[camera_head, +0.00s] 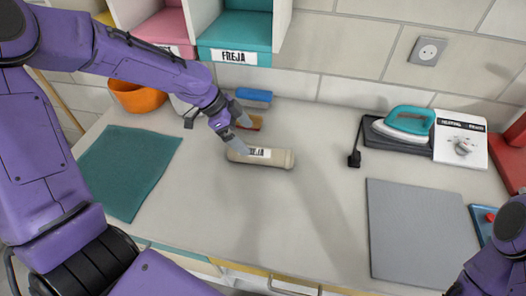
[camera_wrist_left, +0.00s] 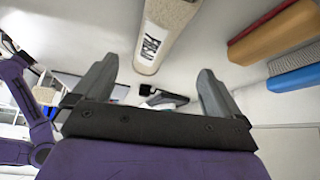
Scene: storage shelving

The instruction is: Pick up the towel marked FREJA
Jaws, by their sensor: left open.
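The towel marked FREJA (camera_head: 278,158) is a beige roll with a white label, lying on the counter near its middle; the gripper partly covers the label in the head view. In the left wrist view the towel (camera_wrist_left: 178,12) lies ahead of the fingers, its label readable. My left gripper (camera_head: 241,133) is open, over the towel's left part in the head view. In the left wrist view the towel is beyond the gap between its fingertips (camera_wrist_left: 156,76), apart from them. My right gripper is not in view; only part of that arm shows at the lower right.
Brushes, one blue (camera_head: 254,95) and one orange-brown (camera_head: 250,123), lie behind the towel. An orange bowl (camera_head: 136,98) and teal cloth (camera_head: 128,165) are left. A teal iron (camera_head: 408,120) and grey mat (camera_head: 415,230) are right. A teal FREJA bin (camera_head: 235,35) hangs above.

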